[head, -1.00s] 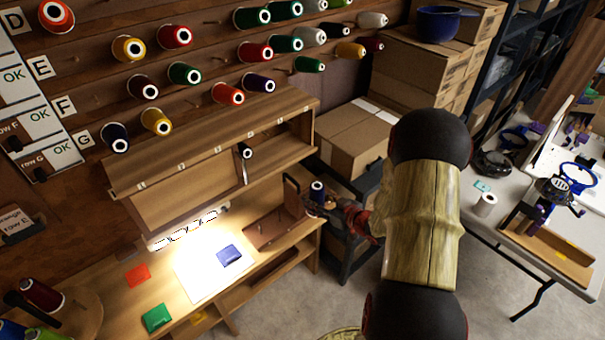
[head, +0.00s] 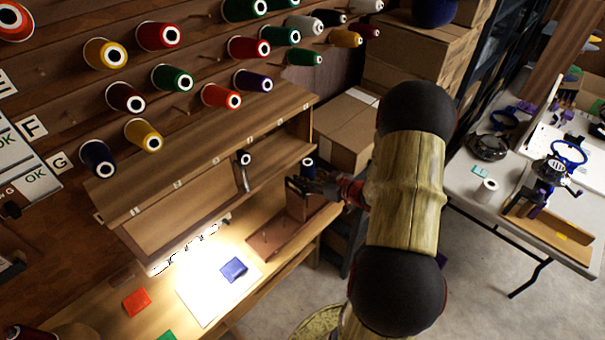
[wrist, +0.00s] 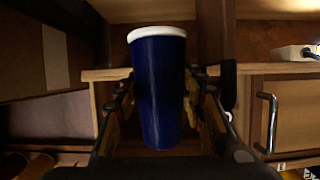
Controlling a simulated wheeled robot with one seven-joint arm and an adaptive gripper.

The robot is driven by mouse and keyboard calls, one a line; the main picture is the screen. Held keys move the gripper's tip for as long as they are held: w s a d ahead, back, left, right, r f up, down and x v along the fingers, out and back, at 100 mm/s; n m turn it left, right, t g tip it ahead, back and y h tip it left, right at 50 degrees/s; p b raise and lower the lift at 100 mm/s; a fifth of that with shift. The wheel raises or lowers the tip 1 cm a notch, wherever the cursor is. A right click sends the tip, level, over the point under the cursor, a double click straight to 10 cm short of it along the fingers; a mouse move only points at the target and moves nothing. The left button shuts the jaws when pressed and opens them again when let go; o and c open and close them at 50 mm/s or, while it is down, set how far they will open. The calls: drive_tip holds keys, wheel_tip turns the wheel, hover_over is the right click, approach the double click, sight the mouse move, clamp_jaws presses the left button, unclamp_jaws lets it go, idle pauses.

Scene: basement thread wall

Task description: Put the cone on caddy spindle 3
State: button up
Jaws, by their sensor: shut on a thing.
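The cone is dark blue with a white rim at its top; in the wrist view the cone (wrist: 158,95) stands upright between the fingers. In the head view the cone (head: 308,170) shows small above my gripper (head: 312,187). My gripper (wrist: 160,110) is shut on the cone's sides. The wooden caddy (head: 268,243) sits on the bench, with thin upright spindles on its base and a taller end board. My gripper is at the caddy's right end in the picture, partly covering that board. I cannot read spindle numbers.
A shelf with a slanted top (head: 200,165) stands behind the bench. A white lit sheet (head: 205,295) with a blue packet (head: 234,269) lies left of the caddy. Thread cones hang on the wall above. Cardboard boxes (head: 345,130) stand behind my arm; a white table (head: 480,200) is at right.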

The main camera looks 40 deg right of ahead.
drive_tip(key=shift+f+b, duration=4.05)
drive_tip(key=shift+f, duration=0.15)
drive_tip(key=shift+f+b, duration=0.4)
drive_tip(key=shift+f, duration=0.5)
drive_tip(key=shift+s+f, duration=0.1)
drive_tip(key=shift+f, duration=0.25)
drive_tip(key=o, duration=1.4)
drive_tip(key=shift+o, duration=0.2)
drive_tip(key=a+v, duration=0.1)
drive_tip(key=v, duration=1.1)
drive_tip(key=shift+d, duration=0.45)
